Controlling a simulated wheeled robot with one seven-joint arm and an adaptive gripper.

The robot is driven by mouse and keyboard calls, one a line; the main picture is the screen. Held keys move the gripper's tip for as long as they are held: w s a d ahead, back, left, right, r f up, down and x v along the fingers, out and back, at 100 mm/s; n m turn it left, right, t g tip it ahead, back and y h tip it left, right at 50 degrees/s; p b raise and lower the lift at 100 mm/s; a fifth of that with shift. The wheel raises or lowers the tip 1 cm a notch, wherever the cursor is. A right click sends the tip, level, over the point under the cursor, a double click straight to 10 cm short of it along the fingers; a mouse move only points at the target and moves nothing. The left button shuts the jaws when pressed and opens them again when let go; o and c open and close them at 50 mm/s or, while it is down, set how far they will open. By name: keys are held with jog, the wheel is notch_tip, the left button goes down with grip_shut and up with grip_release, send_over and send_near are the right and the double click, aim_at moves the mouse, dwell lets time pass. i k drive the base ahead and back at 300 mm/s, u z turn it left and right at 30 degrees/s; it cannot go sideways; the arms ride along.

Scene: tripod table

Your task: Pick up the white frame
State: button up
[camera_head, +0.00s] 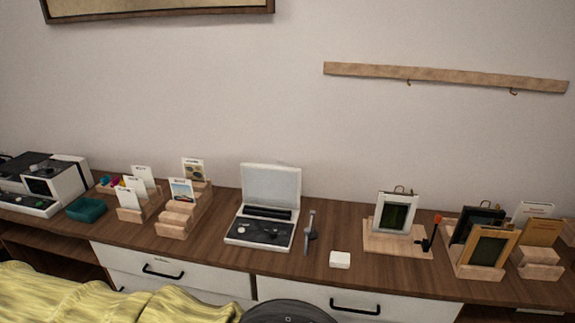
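The white frame (395,213) stands nearly upright on a light wooden stand (381,242) on the dresser, right of the middle. It holds a dark green panel and has a small ring or hook at its top. Its lower edge meets the stand, and its front is unobstructed. My gripper is not in view. A dark rounded part at the bottom middle looks like a piece of my own body.
Wooden dresser top (345,228). Right of the white frame stand a small black-and-orange item (431,236), a black frame (478,222) and a wooden frame (488,248). Left are a small white block (340,260), a grey tool (309,234) and an open white case (265,207). Yellow cloth (95,296) lies front left.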

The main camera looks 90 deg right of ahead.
aim_at(394, 212)
jog(key=z, duration=1.8)
